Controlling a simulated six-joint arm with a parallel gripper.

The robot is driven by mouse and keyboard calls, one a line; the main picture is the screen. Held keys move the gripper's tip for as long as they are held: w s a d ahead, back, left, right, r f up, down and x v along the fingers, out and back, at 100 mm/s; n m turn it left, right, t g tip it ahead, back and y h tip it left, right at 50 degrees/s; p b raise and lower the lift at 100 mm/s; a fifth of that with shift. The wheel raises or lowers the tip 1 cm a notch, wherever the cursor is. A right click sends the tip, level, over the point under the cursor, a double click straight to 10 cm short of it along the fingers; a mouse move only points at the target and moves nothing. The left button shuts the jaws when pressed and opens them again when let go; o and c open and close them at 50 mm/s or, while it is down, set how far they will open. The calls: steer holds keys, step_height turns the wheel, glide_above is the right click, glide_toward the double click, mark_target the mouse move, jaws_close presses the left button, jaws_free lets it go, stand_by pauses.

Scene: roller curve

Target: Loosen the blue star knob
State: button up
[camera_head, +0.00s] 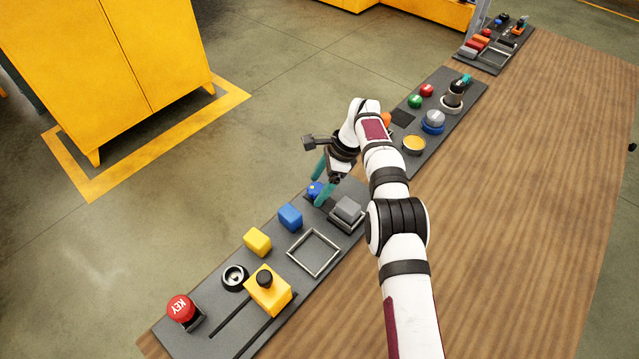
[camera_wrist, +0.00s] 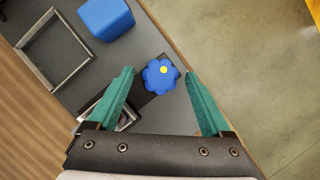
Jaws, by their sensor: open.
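The blue star knob (camera_wrist: 159,76) is a lobed blue knob with a yellow dot near its right side. It sits on a dark base on the grey panel, near the panel's edge. In the head view the knob (camera_head: 314,188) is partly hidden by my gripper. My gripper (camera_wrist: 163,82) is open, with teal fingers to the left and right of the knob in the wrist view. The knob appears between the fingertips, and I see no contact. In the head view my gripper (camera_head: 322,178) is above and beside the knob; the exact height gap is unclear.
A blue block (camera_head: 290,216), a yellow block (camera_head: 257,241) and a square frame (camera_head: 314,253) lie on the panel (camera_head: 215,292). A grey button (camera_head: 347,208) stands close to the knob. The wooden table (camera_head: 520,190) is mostly clear. A yellow cabinet (camera_head: 110,60) stands behind.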

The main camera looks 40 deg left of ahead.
steer(key=v, duration=0.7)
steer(key=shift+r, duration=0.25)
steer(key=shift+w, duration=0.1)
steer(key=s+d+r+m+t+y, duration=0.2)
steer(key=d+r+m+t, duration=0.15)
steer(key=r+m, duration=0.45)
steer(key=shift+g, duration=0.35)
steer(key=x, duration=0.5)
steer(key=d+x, duration=0.1)
steer(key=x, duration=0.9)
steer(key=shift+f, duration=0.6)
